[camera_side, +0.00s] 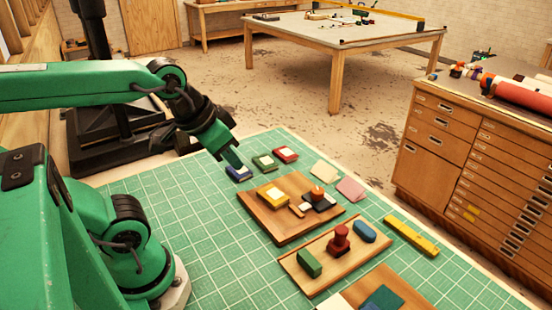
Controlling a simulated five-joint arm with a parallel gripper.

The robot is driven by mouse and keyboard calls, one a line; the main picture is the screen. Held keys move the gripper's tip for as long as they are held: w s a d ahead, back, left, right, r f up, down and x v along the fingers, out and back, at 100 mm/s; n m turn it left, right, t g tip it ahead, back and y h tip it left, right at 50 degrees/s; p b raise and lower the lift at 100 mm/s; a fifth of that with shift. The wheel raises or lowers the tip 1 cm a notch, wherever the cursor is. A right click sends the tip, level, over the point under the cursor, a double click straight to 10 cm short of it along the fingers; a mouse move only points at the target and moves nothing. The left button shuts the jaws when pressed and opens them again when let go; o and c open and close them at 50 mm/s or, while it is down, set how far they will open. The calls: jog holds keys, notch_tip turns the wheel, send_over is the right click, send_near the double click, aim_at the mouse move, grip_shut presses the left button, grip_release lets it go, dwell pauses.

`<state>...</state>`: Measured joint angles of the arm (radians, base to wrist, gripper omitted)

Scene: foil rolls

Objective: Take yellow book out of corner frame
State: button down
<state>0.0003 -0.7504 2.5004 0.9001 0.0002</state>
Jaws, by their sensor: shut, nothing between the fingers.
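The yellow book (273,197), a small block with a pale top, lies flat on a brown wooden board (283,231) near the middle of the mat. I cannot clearly make out a separate corner frame around it; small wooden and dark pieces (318,200) sit to its right on the same board. My gripper (235,164) is shut and empty, pointing down to the left of and behind the yellow book, apart from it. Its tip is right at a blue book (240,174); I cannot tell whether they touch.
Green (264,162) and red (285,155) books lie behind the board. A wooden tray (313,286) with a red stamp-like piece, green block and blue piece is in front. A yellow bar (411,236) lies at right. The mat's left part (200,225) is clear.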

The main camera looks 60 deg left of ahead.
grip_release()
dwell(0.3)
jog(key=shift+w, duration=0.15)
jog(key=n+g, duration=0.1)
jog(key=g, duration=0.5)
send_over(272, 195)
notch_tip(272, 195, down, 16)
jog(key=shift+w+r, duration=0.1)
jog(key=shift+r, duration=0.1)
jog(key=shift+f, duration=3.9)
